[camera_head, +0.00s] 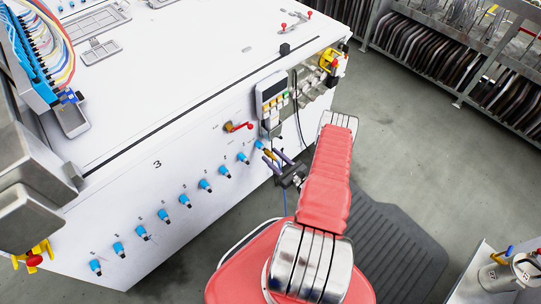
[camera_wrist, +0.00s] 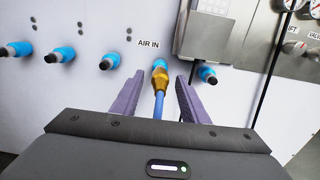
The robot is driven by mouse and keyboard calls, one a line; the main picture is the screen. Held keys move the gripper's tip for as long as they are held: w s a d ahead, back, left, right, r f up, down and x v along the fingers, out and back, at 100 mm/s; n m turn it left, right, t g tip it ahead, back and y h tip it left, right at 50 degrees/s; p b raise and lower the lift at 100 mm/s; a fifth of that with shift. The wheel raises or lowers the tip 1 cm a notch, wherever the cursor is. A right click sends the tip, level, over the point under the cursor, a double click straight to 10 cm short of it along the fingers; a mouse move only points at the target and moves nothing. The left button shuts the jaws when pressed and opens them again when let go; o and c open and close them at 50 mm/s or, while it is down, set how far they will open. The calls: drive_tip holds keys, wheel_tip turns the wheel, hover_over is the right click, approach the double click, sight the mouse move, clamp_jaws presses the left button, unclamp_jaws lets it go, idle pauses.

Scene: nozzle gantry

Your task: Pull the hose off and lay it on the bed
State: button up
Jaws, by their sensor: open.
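The blue hose (camera_wrist: 158,108) with its brass end fitting (camera_wrist: 160,80) is on the blue port marked "AIR IN" on the white front panel. In the head view the brass fitting (camera_head: 269,155) shows at the panel, and a thin length of blue hose hangs below my gripper. My gripper (camera_wrist: 158,85) is open, its two purple fingers on either side of the hose and fitting, with gaps on both sides. In the head view my gripper (camera_head: 272,157) is close to the panel. The white bed (camera_head: 190,60) is the wide flat top above the panel.
Several blue ports (camera_head: 184,201) line the panel to the left. A control box (camera_head: 272,90) with a dark cable and a red-handled valve (camera_head: 238,127) sit above. A red lever (camera_head: 284,26) stands on the bed's far part. The bed's middle is clear.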

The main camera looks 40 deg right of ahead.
sight(276, 160)
drive_tip(key=shift+w, duration=0.45)
drive_tip(key=shift+c, duration=0.2)
idle(0.5)
clamp_jaws()
drive_tip(key=shift+s, duration=0.15)
idle(0.5)
drive_tip(key=shift+s, duration=0.35)
drive_tip(key=shift+s, duration=0.35)
drive_tip(key=shift+s+d, duration=0.1)
drive_tip(key=shift+s, duration=1.3)
drive_tip(key=shift+s, duration=0.35)
drive_tip(key=shift+s, duration=0.35)
